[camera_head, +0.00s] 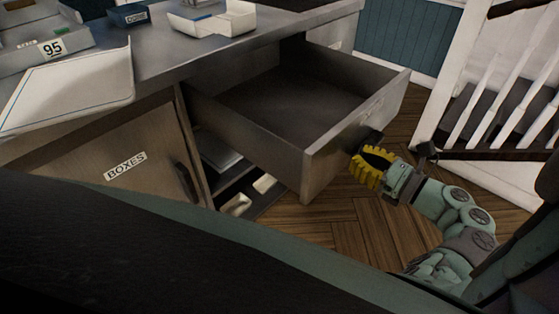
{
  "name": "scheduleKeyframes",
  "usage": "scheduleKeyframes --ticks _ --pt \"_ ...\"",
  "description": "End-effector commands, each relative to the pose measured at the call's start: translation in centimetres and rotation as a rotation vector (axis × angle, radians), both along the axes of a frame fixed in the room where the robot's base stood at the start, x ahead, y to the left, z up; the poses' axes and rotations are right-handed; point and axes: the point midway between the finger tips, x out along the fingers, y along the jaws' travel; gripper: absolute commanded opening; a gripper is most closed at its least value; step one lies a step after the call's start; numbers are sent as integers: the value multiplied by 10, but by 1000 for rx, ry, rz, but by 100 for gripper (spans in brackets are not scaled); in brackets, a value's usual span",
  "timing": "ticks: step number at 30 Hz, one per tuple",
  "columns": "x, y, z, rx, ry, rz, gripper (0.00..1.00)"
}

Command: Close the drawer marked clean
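A grey drawer (325,163) stands pulled far out of the counter, and its inside looks empty. Its front faces right, seen at a steep angle. A pale label (373,107) on that front is too slanted to read, so I cannot confirm the word clean. A dark handle (367,138) sticks out of the front. My gripper (372,160), with yellow fingers, is just outside the front, close to the handle. I cannot tell whether it touches the handle or whether its fingers are apart or closed.
A cupboard door marked BOXES (110,190) is at lower left. Under the drawer, a lower compartment (240,190) shows pale items. The countertop (170,55) holds trays and boxes. A white railing (500,90) stands to the right. Wooden floor (340,225) shows between.

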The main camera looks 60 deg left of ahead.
Motion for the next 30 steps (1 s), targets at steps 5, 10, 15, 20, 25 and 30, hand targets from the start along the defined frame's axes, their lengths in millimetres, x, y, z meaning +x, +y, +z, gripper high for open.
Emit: scheduleKeyframes --ticks 5,10,15,20,25,30 --pt "-6 16 0 -1 -1 8 0" --pt "-6 20 0 -1 -1 6 0" --pt "-6 20 0 -1 -1 5 0" --pt "-6 21 0 0 -1 5 0" --pt "-9 32 3 0 -1 5 0" --pt "-18 62 5 4 2 11 0"
